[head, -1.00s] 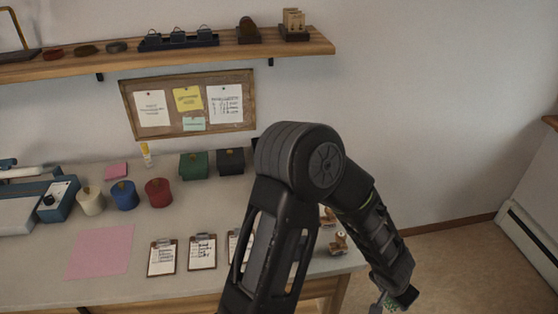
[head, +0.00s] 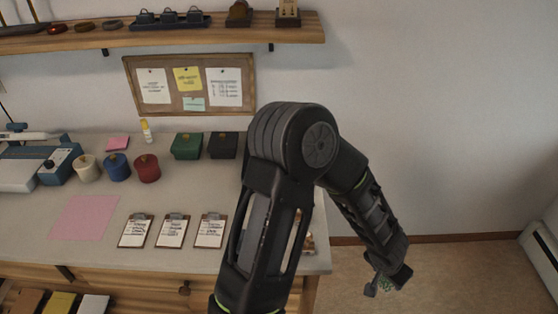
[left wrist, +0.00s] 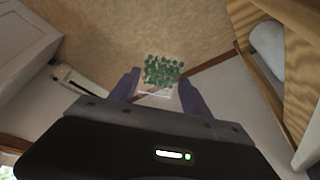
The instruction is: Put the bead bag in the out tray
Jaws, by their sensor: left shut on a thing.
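The bead bag (left wrist: 162,72) is a small clear bag of green beads. In the left wrist view it sits between the two fingers of my left gripper (left wrist: 158,84), which is shut on it. In the head view the left gripper (head: 382,288) hangs over the floor, right of the desk, and a bit of the bag's green shows there. My right gripper is not in view. I cannot identify an out tray in these frames.
The desk (head: 190,262) holds clipboards (head: 171,232), a pink sheet (head: 84,217), round pots (head: 117,167) and dark boxes (head: 187,146). A wall shelf (head: 160,35) runs above. Brown, yellow and white items (head: 60,303) show low at left. The floor (head: 450,280) at right is clear.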

